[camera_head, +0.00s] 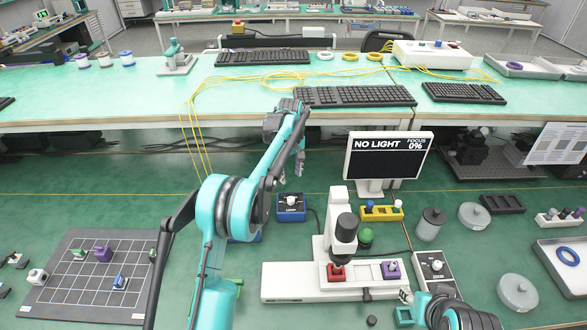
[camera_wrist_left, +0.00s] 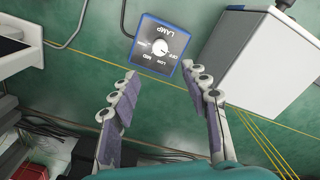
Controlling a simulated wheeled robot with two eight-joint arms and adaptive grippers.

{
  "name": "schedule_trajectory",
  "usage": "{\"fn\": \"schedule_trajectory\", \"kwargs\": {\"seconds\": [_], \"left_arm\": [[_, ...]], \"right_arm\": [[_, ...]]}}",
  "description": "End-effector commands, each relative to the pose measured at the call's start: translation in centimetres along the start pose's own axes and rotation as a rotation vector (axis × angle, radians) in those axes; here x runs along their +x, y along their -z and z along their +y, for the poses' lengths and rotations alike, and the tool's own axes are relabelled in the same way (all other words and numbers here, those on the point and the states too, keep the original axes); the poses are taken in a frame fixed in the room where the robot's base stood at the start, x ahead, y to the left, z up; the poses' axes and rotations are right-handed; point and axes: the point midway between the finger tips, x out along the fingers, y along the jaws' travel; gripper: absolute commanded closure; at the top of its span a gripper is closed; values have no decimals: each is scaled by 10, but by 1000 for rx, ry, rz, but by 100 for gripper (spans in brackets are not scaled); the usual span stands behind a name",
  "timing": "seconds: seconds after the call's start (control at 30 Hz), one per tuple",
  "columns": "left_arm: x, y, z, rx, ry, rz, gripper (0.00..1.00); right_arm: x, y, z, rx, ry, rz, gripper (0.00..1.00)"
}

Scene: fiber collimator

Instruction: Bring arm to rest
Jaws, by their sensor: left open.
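My left gripper (camera_head: 299,166) shows small at the end of my left arm, in the air behind the blue lamp box (camera_head: 290,207). In the left wrist view its two padded fingers (camera_wrist_left: 160,75) are wide apart with nothing between them. The lamp box with its white knob (camera_wrist_left: 160,46) lies beyond the fingertips there, apart from them. Part of my right arm shows at the bottom right of the head view. Its gripper (camera_head: 405,296) is small and partly hidden, and I cannot tell how its jaws stand.
A white stage (camera_head: 290,282) with red and purple blocks stands front centre. Behind it is a monitor (camera_head: 388,158) reading "NO LIGHT". A gridded board (camera_head: 75,292) lies left. Keyboards and yellow fibers (camera_head: 205,95) lie on the rear bench. A white box (camera_wrist_left: 255,62) is near the left gripper.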

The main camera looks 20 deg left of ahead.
Motion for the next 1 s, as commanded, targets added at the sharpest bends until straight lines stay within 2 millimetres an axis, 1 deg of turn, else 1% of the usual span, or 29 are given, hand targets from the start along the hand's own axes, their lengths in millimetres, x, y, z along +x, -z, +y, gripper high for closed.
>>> {"fn": "schedule_trajectory", "kwargs": {"seconds": [0.17, 0.23, 0.27, 0.37, 0.47, 0.5, 0.6, 0.7, 0.83, 0.93, 1.0], "left_arm": [[-1, 0, 0, 2, -1, 1, 54], [-6, -3, -2, 11, -6, 5, 54], [-11, -5, -4, 20, -10, 9, 54], [-33, -16, -14, 67, -34, 33, 54], [-62, -35, -30, 139, -68, 70, 54], [-73, -44, -39, 172, -83, 88, 54], [-97, -68, -61, 252, -118, 134, 54], [-114, -94, -86, 333, -150, 183, 54], [-127, -129, -122, 437, -185, 250, 54], [-129, -157, -150, 514, -210, 304, 54], [-127, -176, -170, 569, -224, 344, 54]], "right_arm": [[0, 0, 0, 0, 0, 0, 60], [0, 0, 0, 0, 0, 0, 60], [0, 0, 0, 0, 0, 0, 60], [0, 0, 0, 0, 0, 0, 60], [1, 0, 0, 0, 0, 0, 60], [1, -1, 0, 0, 0, 0, 60], [1, -1, 0, 0, 0, 0, 60], [2, -1, 0, 0, 0, 0, 60], [2, -1, 0, 0, 0, 0, 60], [2, -2, 0, 0, 0, 0, 60], [3, -2, 0, 0, 0, 0, 60]]}}
